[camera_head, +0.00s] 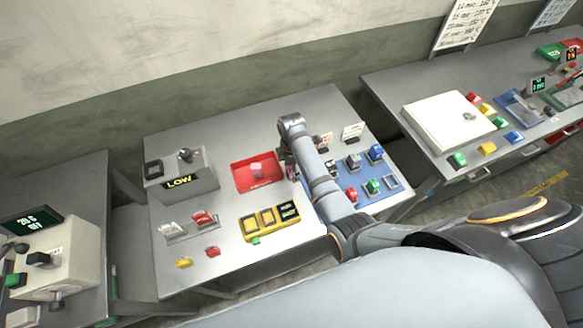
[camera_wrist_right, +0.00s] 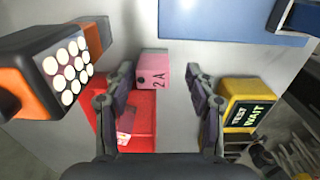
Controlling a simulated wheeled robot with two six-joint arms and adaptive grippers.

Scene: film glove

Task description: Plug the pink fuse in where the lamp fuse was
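The pink fuse, marked 2 A (camera_wrist_right: 152,69), stands between the fingertips of my right gripper (camera_wrist_right: 160,80) in the right wrist view. A gap shows at the right finger, so the fingers are open around it, not clamped. In the head view my right gripper (camera_head: 288,165) is mostly hidden by its own arm, just right of the red tray (camera_head: 240,183). A pinkish-red block (camera_head: 257,169) lies in that tray. The blue fuse panel (camera_head: 335,190) carries several coloured fuses and lies partly under my arm. I cannot read which socket is the lamp's. My left gripper is not in view.
A yellow panel (camera_head: 248,228) stands below the tray; its TEST WAIT box (camera_wrist_right: 250,103) is close to the right finger. A LOW display box (camera_head: 180,181) and switches stand at left.

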